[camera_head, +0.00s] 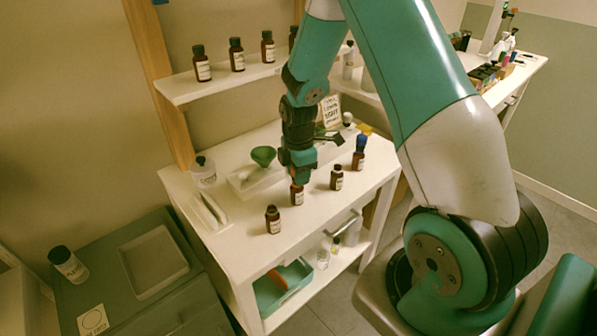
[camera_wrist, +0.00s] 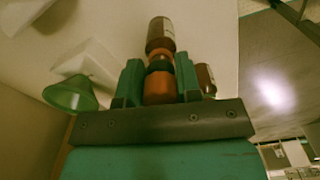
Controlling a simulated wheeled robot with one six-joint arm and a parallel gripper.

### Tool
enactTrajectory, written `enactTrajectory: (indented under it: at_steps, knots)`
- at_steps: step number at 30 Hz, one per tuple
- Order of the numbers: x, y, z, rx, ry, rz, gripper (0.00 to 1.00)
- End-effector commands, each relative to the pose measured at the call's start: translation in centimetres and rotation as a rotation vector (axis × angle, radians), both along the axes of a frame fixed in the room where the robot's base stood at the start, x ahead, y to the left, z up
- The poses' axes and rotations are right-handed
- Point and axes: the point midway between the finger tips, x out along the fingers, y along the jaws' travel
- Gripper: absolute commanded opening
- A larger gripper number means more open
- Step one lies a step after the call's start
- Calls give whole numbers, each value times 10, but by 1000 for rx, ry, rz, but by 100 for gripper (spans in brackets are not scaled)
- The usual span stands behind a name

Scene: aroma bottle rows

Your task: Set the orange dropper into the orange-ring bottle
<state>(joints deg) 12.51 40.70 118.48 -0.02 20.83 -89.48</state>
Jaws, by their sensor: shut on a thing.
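My gripper (camera_head: 297,178) is above the front row of brown bottles on the white table. In the wrist view its two teal fingers (camera_wrist: 160,82) are shut on the orange dropper (camera_wrist: 160,89), gripping its orange bulb. The dropper's black collar lies just beyond the bulb. An orange ring (camera_wrist: 160,54) shows past the collar, on the neck of a brown bottle (camera_wrist: 160,33) in line with the dropper. In the head view this orange-ring bottle (camera_head: 297,197) stands directly under my gripper. Collar and ring look very close; whether the dropper is fully seated I cannot tell.
Brown bottles stand on both sides, one at left (camera_head: 273,220) and one at right (camera_head: 337,179). A bottle with a blue dropper (camera_head: 360,146) is farther right. A green funnel (camera_head: 263,156) sits behind on a white tray. Several bottles line the upper shelf (camera_head: 220,82).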

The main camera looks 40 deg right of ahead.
Motion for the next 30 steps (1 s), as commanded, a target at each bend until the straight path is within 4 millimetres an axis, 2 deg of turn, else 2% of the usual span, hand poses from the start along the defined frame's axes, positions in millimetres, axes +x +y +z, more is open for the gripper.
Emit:
enactTrajectory:
  at_steps: [9, 10, 13, 23, 30]
  knots:
    - [0, 0, -3, 0, 0, 0, 26]
    - [0, 0, -2, 0, 0, 0, 38]
    - [0, 0, -2, 0, 0, 0, 61]
    - [0, 0, 0, 0, 0, 0, 61]
    - [0, 0, 18, 0, -1, 0, 61]
